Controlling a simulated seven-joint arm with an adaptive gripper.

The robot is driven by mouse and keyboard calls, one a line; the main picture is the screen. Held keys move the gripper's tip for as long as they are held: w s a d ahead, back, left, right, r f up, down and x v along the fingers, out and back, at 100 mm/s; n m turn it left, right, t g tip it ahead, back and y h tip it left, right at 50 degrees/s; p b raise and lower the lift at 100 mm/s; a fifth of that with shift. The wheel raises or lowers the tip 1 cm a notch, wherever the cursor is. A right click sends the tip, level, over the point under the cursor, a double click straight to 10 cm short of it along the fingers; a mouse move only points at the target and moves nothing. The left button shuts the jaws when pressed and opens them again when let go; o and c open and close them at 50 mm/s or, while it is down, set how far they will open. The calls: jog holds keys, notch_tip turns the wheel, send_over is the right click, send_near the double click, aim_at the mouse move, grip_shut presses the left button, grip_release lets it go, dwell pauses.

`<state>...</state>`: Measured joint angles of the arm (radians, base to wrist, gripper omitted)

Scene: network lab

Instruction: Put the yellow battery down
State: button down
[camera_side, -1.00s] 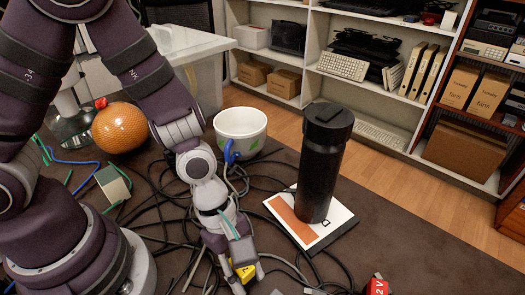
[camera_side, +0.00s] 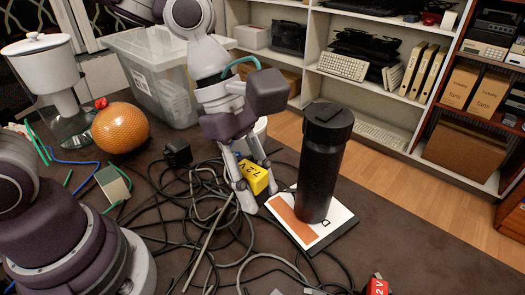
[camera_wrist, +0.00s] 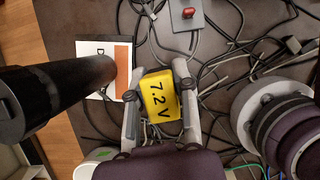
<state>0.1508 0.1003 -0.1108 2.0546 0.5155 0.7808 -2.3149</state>
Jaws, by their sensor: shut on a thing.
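The yellow battery (camera_side: 256,178), marked 7.2 V, is held between the fingers of my gripper (camera_side: 247,188) in the side view. It is close above or among the dark cables; I cannot tell its exact height. In the wrist view the battery (camera_wrist: 160,96) sits between both fingers of my gripper (camera_wrist: 158,92), with its label facing the camera. My gripper is shut on it. The black bottle (camera_side: 322,165) stands upright to the right of my gripper.
The bottle stands on a white and orange book (camera_side: 335,222). Tangled cables (camera_side: 205,215) cover the middle of the table. A white cup (camera_side: 260,128) is partly hidden behind my gripper.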

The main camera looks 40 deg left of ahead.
jog(key=w+a+n+t+y, duration=0.25)
jog(key=w+a+n, duration=0.65)
jog(key=w+a, duration=0.7)
jog(key=w+a+n+t+y, duration=0.15)
jog(key=a+n, duration=0.65)
jog(key=a, duration=0.9)
jog(key=shift+y, duration=0.3)
jog(key=f, duration=1.5)
jog(key=shift+s+a+f, duration=0.2)
jog(key=shift+s+a, duration=0.05)
jog(key=shift+s, duration=0.05)
jog(key=c, duration=0.9)
grip_release()
jog(key=shift+f, duration=0.1)
